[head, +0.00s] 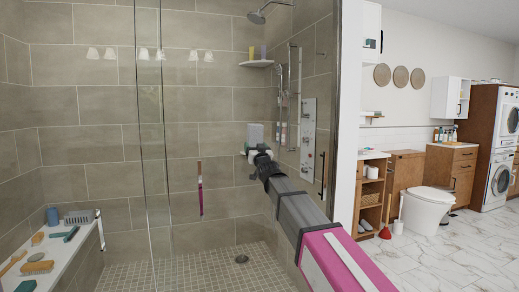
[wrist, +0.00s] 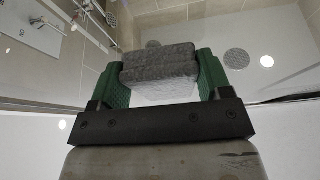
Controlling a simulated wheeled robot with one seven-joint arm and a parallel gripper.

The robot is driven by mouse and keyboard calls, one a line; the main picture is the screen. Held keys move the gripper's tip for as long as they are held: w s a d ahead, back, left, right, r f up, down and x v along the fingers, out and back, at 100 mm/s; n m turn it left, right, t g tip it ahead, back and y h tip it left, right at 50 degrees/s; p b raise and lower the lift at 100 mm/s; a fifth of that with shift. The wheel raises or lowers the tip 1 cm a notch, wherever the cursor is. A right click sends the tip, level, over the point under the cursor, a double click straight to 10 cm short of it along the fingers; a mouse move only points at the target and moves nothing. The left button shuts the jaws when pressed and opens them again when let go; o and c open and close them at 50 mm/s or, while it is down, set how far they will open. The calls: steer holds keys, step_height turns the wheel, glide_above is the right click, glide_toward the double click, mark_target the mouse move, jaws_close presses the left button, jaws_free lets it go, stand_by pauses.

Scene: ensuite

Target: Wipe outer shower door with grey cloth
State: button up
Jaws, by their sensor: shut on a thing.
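The grey cloth (wrist: 160,66) is a thick folded wad, held between the two green fingers of my gripper (wrist: 161,82) in the wrist view. In the head view my arm reaches in from the lower right, and my gripper (head: 257,150) is at its far end, in front of the shower. Details of the cloth are too small to tell there. The clear glass shower door (head: 225,110) stands across the shower opening, with a dark vertical handle (head: 322,168) near its right side. I cannot tell whether the cloth touches the glass.
A bench (head: 80,245) with brushes and bottles is at the left inside the shower. A corner shelf (head: 257,64) and a shower head (head: 256,17) are at the back. To the right are a wooden cabinet (head: 405,175), a toilet (head: 428,205) and open marble floor (head: 455,255).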

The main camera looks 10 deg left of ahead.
mark_target(253, 141)
steer(key=shift+s+a, duration=0.25)
steer(key=shift+a, duration=0.3)
steer(key=shift+r, duration=1.5)
steer(key=shift+w+d, duration=0.55)
steer(key=shift+d, duration=0.3)
steer(key=shift+w+d, duration=0.55)
steer(key=shift+d, duration=0.3)
steer(key=shift+w+d, duration=0.5)
steer(key=shift+d, duration=0.5)
steer(key=shift+w+d, duration=0.55)
steer(key=shift+d, duration=0.4)
steer(key=shift+w+d, duration=0.5)
steer(key=shift+d, duration=0.5)
steer(key=shift+w+d, duration=0.65)
steer(key=shift+d, duration=0.3)
steer(key=shift+w+d, duration=0.65)
steer(key=shift+d, duration=0.35)
steer(key=shift+w+d, duration=0.65)
steer(key=shift+d, duration=0.3)
steer(key=shift+a, duration=0.1)
steer(key=shift+s+a, duration=1.5)
steer(key=shift+a, duration=1)
steer(key=shift+s+a, duration=1.55)
steer(key=shift+a, duration=0.9)
steer(key=shift+s+a, duration=1.5)
steer(key=shift+a, duration=1)
